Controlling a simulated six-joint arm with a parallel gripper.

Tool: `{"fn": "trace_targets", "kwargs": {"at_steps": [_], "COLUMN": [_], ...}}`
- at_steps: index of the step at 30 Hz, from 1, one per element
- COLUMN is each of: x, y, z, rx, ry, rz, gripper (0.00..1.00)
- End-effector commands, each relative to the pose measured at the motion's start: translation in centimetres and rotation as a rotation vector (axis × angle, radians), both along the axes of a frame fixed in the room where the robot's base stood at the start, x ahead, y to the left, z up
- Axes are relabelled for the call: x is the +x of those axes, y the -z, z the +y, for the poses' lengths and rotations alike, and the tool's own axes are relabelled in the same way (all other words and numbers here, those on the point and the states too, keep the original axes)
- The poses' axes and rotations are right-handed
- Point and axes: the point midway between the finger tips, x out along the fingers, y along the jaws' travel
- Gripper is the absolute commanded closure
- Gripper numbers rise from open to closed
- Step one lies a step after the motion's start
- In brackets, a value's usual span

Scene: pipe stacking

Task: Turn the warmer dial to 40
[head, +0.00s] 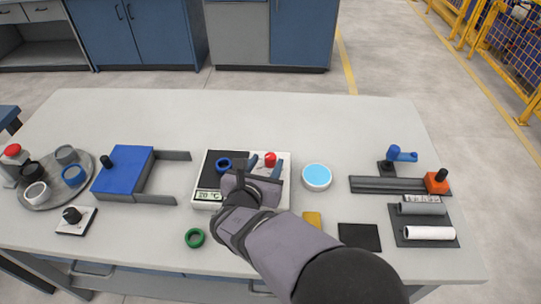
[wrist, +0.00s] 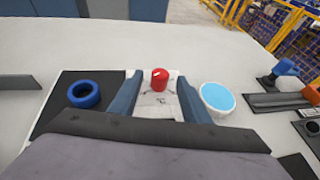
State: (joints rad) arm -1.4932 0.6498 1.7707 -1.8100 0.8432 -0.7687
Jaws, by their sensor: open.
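The warmer (head: 220,164) is a flat white unit with a black plate and a small display that appears to read 20 °C. Its dial is a red knob (head: 270,159) with a pale mark on the white right-hand part; it also shows in the wrist view (wrist: 159,78). My gripper (head: 265,166) is over the warmer, open, with its two blue-grey fingers on either side of the red dial. In the wrist view the fingers (wrist: 155,98) are apart, with gaps to the dial. A blue ring (head: 223,164) lies on the black plate. My gripper hides the warmer's lower right part.
A white dish with light blue content (head: 317,177) stands close right of the warmer. A blue sliding block (head: 124,172) and a round tray of rings (head: 84,189) are left. A green ring (head: 195,238) lies in front. A rail with a blue handle (head: 402,155) is right.

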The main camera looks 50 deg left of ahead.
Motion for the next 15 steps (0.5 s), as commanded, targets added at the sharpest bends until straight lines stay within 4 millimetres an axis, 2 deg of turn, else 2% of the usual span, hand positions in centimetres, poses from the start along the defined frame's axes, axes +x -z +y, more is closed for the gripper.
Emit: {"fn": "trace_targets", "kwargs": {"at_steps": [6,15], "x": [2.4,3.9], "y": [1.1,1.9], "z": [1.4,2.5], "rx": [-0.001,0.000], "ry": [0.002,0.001], "rz": [0.000,0.000], "gripper": [0.57,0.57]}}
